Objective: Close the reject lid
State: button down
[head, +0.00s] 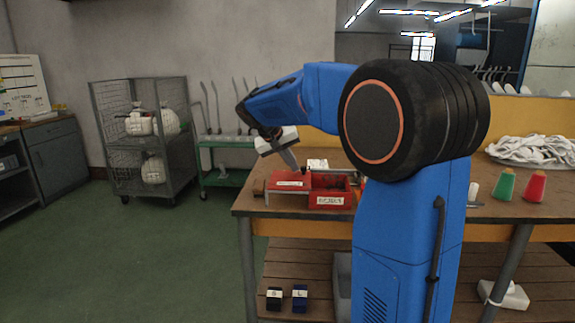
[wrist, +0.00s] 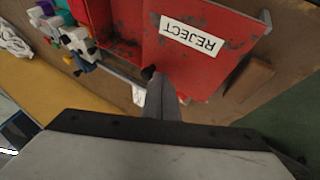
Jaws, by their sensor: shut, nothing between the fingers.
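The red reject box (head: 331,200) stands on the workbench, with a label on its front. Its lid (head: 288,184) is open and lies out to the left of the box, with a white label on top. In the wrist view the lid (wrist: 215,65) shows the word REJECT, and the worn, open box (wrist: 112,25) is beside it on the left. My gripper (head: 294,167) is shut and empty, pointing down over the lid near the box. In the wrist view its fingertips (wrist: 152,78) are close to the lid's near edge by the box; I cannot tell whether they touch.
The workbench (head: 400,215) holds green (head: 504,185) and red (head: 535,186) cones and a white sock pile (head: 535,150) at the right. A wire cage cart (head: 145,140) and a green trolley (head: 222,178) stand behind at the left. The green floor left of the bench is clear.

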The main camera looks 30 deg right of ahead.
jog(key=shift+d, duration=0.1)
jog(key=s+d, duration=0.7)
jog(key=d, duration=0.4)
jog(key=shift+s, duration=0.3)
